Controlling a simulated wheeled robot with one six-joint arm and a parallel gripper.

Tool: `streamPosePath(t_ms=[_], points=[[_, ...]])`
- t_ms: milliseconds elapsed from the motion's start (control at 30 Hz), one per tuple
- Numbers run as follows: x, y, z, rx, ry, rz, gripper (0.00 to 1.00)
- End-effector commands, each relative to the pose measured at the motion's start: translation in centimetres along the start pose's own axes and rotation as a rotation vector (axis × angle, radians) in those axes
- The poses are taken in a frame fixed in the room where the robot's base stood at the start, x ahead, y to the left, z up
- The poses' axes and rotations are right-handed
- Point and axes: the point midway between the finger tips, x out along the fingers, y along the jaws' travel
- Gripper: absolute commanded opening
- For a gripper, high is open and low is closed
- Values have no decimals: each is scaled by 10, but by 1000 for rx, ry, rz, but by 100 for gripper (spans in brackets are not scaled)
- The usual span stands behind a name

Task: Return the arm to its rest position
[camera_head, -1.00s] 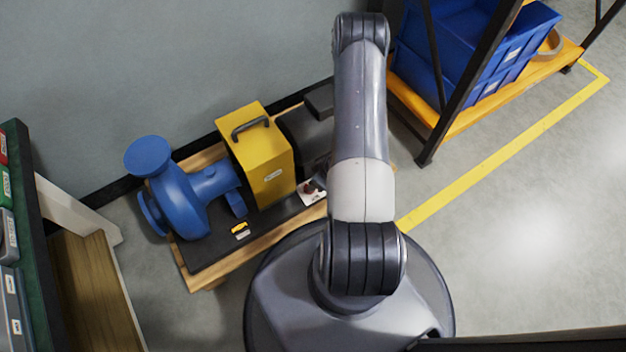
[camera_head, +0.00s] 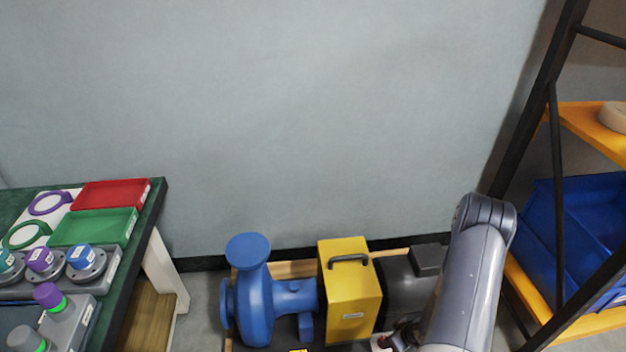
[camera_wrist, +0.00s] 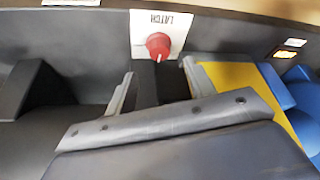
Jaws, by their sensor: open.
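My arm (camera_head: 470,275) shows at the lower right of the head view, bent at its upper joint. My gripper (camera_wrist: 158,75) shows in the wrist view with its two grey fingers apart and nothing between them. Beyond the fingertips is a red knob (camera_wrist: 158,45) on a white plate marked LATCH (camera_wrist: 176,22). The gripper looks apart from the knob, though the distance is hard to judge.
A blue pump (camera_head: 255,300) and a yellow box with a handle (camera_head: 350,295) stand beside my arm. A green-topped bench (camera_head: 150,205) with trays and fittings is at the left. A rack with blue bins (camera_head: 540,230) stands close on the right.

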Motion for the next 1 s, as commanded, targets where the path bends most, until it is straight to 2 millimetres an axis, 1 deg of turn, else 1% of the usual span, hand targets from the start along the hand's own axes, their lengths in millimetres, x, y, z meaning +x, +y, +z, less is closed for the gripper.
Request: streamPosePath(t_ms=[33, 300, 400, 600, 1000], points=[[15, -1, 2, -3, 0, -2, 52], [69, 0, 2, -1, -1, -1, 52], [65, 0, 0, 38, 0, 15, 52], [64, -1, 0, 94, 1, 38, 52], [64, -1, 0, 114, 1, 46, 52]])
